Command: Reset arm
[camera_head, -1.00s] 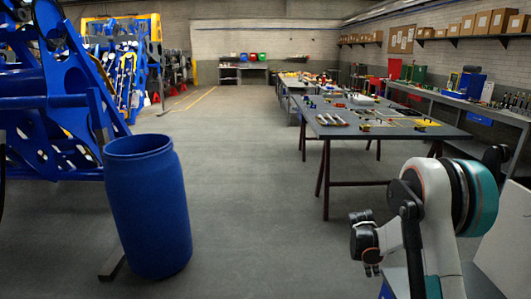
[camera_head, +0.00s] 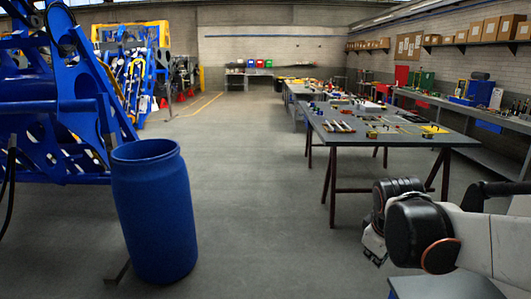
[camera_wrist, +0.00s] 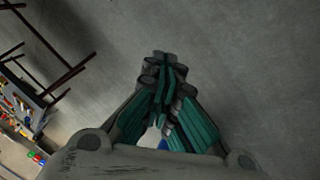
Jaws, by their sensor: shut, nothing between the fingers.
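My gripper (camera_wrist: 165,75) shows in the wrist view with its dark, green-edged fingers together and nothing between them. Grey floor lies beyond the fingertips. In the head view my arm (camera_head: 470,240) reaches in from the lower right, with its black wrist part toward the middle of the picture. The fingers themselves are not clearly seen in the head view.
A blue barrel (camera_head: 153,215) stands on the floor at left, beside a large blue machine frame (camera_head: 70,100). A grey worktable (camera_head: 385,130) with parts stands just behind my arm in the picture. A shelf of boxes (camera_head: 470,35) lines the right wall. The middle floor is clear.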

